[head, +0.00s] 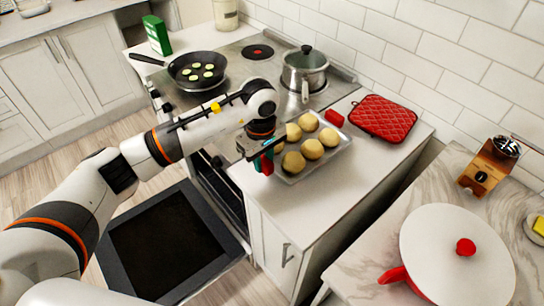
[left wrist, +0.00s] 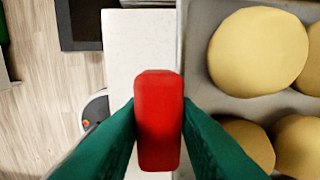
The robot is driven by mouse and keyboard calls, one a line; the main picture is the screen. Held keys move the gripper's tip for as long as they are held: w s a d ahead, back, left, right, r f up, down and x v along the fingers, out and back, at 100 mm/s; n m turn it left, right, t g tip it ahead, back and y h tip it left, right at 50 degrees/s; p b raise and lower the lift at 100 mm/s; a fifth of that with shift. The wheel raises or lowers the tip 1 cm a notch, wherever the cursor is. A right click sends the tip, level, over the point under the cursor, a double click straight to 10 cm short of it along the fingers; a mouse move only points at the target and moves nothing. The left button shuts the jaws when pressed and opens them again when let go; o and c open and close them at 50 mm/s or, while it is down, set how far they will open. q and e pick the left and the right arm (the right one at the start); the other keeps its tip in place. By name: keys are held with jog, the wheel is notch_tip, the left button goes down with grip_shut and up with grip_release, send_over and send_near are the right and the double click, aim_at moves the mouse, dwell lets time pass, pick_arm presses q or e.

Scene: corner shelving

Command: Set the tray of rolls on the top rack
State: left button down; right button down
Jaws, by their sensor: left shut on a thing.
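The metal tray (head: 323,160) of several pale rolls (head: 311,148) sits on the white counter beside the stove. It has a red handle at each end; the far one (head: 334,118) is free. My left gripper (head: 264,160) is at the tray's near-left end, its green fingers shut on the near red handle (left wrist: 158,120). The tray edge (left wrist: 194,80) and rolls (left wrist: 258,50) are just right of it in the left wrist view. The oven door (head: 168,242) is folded down open; the racks inside are mostly hidden behind my left arm. My right gripper is out of view.
A frying pan (head: 198,72) and a lidded pot (head: 304,72) stand on the stove. A red quilted mat (head: 384,118) lies behind the tray. A coffee grinder (head: 488,168) and a white pan with a red-knobbed lid (head: 440,240) stand on the marble surface at right.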

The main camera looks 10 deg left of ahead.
pick_arm(q)
jog(key=shift+w+d+r, duration=0.1)
jog(key=shift+w+d, duration=0.65)
jog(key=shift+w, duration=0.25)
jog(key=shift+f+p, duration=0.3)
jog(key=shift+p, duration=0.3)
notch_tip(320, 180, down, 2)
jog(key=shift+w+f+p, duration=0.1)
jog(key=shift+f+p, duration=0.1)
jog(key=shift+p, duration=0.3)
jog(key=shift+f, duration=0.35)
jog(key=c, duration=1.2)
grip_release()
jog(key=shift+o, duration=0.3)
